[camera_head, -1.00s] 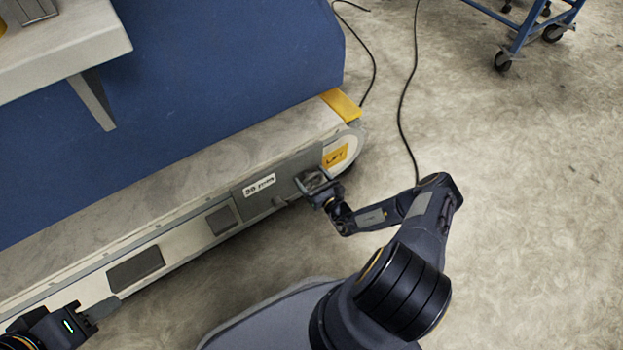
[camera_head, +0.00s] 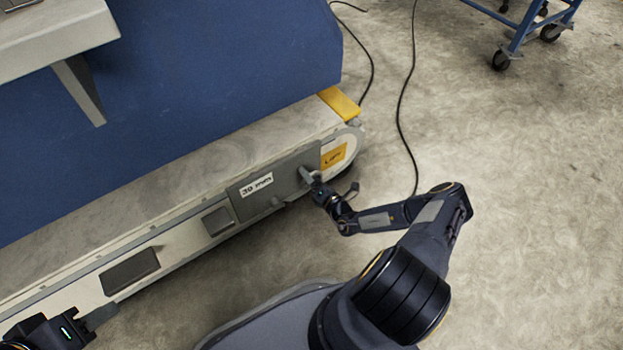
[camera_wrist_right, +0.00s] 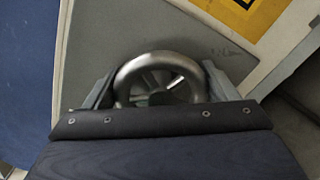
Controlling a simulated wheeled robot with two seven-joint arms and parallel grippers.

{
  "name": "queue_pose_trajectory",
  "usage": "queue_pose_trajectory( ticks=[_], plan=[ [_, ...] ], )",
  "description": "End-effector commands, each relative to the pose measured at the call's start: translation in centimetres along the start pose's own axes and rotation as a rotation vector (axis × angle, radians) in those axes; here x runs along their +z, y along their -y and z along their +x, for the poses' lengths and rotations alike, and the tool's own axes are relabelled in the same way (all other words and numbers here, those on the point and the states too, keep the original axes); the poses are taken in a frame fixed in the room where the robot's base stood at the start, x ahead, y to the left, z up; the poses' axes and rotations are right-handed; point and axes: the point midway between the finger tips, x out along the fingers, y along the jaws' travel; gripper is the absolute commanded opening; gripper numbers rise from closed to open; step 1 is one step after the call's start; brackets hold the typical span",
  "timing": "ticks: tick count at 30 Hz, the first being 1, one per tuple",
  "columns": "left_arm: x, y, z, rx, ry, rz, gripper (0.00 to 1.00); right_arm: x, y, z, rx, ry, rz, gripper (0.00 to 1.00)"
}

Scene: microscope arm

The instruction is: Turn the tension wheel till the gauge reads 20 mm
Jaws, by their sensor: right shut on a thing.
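The tension wheel (camera_wrist_right: 160,66) is a round metal ring with spokes in the right wrist view, on a grey plate (camera_wrist_right: 110,45). My right gripper (camera_wrist_right: 158,85) is shut on the wheel, one finger at each side of its rim. In the head view the right gripper (camera_head: 309,178) reaches the grey plate near its right end and mostly hides the wheel. The gauge label (camera_head: 257,184), white with dark print, reads thirty-something mm; its last digit is unclear. My left gripper (camera_head: 100,316) is at the lower left, away from the wheel; its jaw opening is unclear.
The long conveyor-like frame (camera_head: 165,195) runs diagonally, with a blue panel (camera_head: 220,75) behind it. A yellow label (camera_head: 333,156) sits right of the wheel. Black cables (camera_head: 402,100) lie on the floor (camera_head: 510,180). A blue cart (camera_head: 520,35) stands at upper right.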

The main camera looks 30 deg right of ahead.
Motion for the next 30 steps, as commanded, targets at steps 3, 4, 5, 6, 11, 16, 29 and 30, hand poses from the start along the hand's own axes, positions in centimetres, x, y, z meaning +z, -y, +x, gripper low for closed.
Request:
queue_pose_trajectory(
  ticks=[3, 4, 5, 6, 11, 16, 29, 30],
  plan=[
    [0.2, 0.2, 0.5, 0.0, 0.0, 0.0, 0.39, -0.1, 0.3, -0.1, -0.002, -0.001, 0.11, 0.57],
    [0.3, 0.2, 0.5, 0.0, 0.0, 0.0, 0.39, -0.1, 0.3, -0.1, -0.002, 0.0, 0.139, 0.57],
    [0.3, 0.3, 0.6, 0.0, 0.0, 0.0, 0.39, -0.1, 0.4, -0.1, -0.002, 0.0, 0.167, 0.57],
    [0.4, 0.3, 0.7, 0.0, 0.0, 0.0, 0.39, -0.1, 0.4, -0.1, -0.002, 0.0, 0.205, 0.57],
    [0.6, 0.5, 1.1, 0.0, 0.0, 0.0, 0.39, -0.2, 0.6, -0.1, -0.003, -0.001, 0.357, 0.57],
    [0.8, 0.7, 1.5, 0.0, 0.0, 0.0, 0.39, -0.2, 0.6, -0.1, -0.002, 0.0, 0.512, 0.57],
    [1.0, 0.9, 1.9, 0.0, 0.0, 0.0, 0.39, -0.3, 0.8, -0.1, -0.003, 0.0, 0.789, 0.57],
    [1.0, 0.9, 1.9, 0.0, 0.0, 0.0, 0.39, -0.3, 0.8, -0.1, -0.003, 0.0, 0.803, 0.57]
  ],
)
